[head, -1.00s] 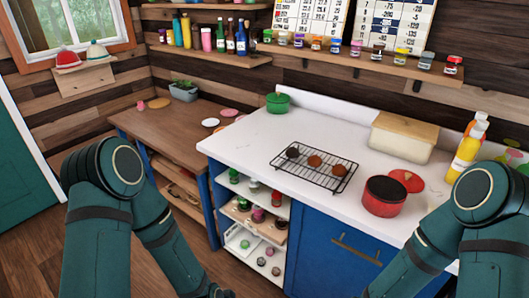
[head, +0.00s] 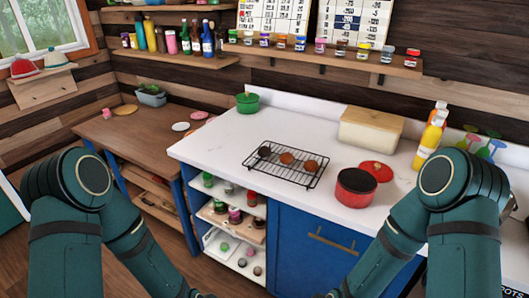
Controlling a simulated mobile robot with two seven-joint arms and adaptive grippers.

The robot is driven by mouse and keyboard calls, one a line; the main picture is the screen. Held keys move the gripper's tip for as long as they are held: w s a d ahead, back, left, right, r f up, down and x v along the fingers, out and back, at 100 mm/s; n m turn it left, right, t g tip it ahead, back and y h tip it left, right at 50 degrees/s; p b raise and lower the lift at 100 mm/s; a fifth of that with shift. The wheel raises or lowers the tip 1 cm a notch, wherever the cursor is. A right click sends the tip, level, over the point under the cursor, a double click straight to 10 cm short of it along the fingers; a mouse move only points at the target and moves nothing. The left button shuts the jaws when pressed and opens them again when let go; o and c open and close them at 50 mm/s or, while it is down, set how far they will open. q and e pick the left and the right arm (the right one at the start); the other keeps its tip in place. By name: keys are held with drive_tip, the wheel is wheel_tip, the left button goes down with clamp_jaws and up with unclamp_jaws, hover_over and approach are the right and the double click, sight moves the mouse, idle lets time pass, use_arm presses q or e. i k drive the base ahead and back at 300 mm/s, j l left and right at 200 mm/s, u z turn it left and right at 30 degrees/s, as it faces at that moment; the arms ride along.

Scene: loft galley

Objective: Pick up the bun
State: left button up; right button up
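A black wire rack (head: 284,168) stands on the white counter, with three small round bun-like items on it. The left one (head: 264,152) is dark, the middle one (head: 287,159) is orange-brown, and the right one (head: 311,166) is brown. I cannot tell which of them is the bun. Both of my arms come in at the lower left and lower right, well short of the rack. Their grippers are outside the picture or cut off at its bottom edge.
A red pot (head: 356,188) and its red lid (head: 376,171) are right of the rack. A wooden bread box (head: 370,130) and a green pot (head: 247,103) stand behind. Yellow bottles (head: 429,141) stand at the right. Counter left of the rack is clear.

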sight(286, 158)
drive_tip(key=i+j+z, duration=0.1)
drive_tip(key=z, duration=1.2)
drive_tip(key=j+z, duration=0.85)
drive_tip(key=k+j+z, duration=0.15)
drive_tip(key=j, duration=0.15)
drive_tip(key=j+z, duration=0.15)
drive_tip(key=j, duration=0.15)
drive_tip(key=k+j+z, duration=0.15)
drive_tip(key=j, duration=0.15)
